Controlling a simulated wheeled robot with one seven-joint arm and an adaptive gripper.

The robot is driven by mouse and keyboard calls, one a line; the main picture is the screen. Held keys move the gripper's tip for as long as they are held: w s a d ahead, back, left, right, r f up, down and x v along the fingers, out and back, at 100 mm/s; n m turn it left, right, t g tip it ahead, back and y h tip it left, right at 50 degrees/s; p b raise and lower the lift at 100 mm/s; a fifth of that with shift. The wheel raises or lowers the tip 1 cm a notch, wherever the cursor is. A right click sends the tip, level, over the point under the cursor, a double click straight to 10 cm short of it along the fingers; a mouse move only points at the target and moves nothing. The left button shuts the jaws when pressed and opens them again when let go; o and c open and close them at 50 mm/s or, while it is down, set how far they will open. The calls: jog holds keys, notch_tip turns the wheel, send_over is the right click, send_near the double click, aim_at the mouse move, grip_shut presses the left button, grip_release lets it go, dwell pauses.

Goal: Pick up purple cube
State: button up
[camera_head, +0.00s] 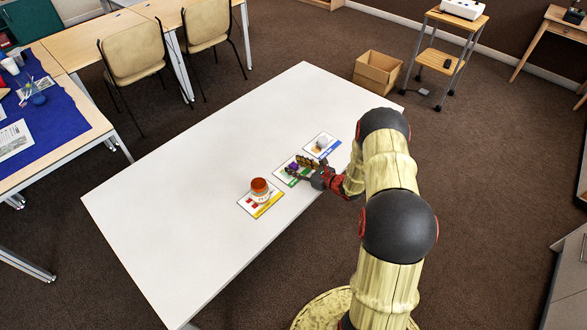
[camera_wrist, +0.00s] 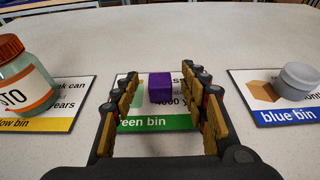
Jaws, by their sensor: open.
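The purple cube (camera_wrist: 160,87) sits on the green bin card (camera_wrist: 154,123) in the wrist view, a little right of the card's middle. In the head view the cube (camera_head: 292,168) is small, at the fingertips. My gripper (camera_wrist: 161,84) is open, with one finger on each side of the cube and visible space on both sides. In the head view my gripper (camera_head: 305,167) is low over the same card. Some print on the card is hidden behind the cube and fingers.
A jar with an orange lid (camera_wrist: 20,80) stands on the yellow bin card (camera_wrist: 70,100) to the left. A grey round container (camera_wrist: 298,80) stands on the blue bin card (camera_wrist: 262,108) to the right. The white table (camera_head: 180,200) is clear elsewhere.

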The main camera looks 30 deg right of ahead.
jog(key=shift+c, duration=0.8)
jog(key=c, duration=0.9)
jog(key=shift+r, duration=0.1)
jog(key=shift+c, duration=0.2)
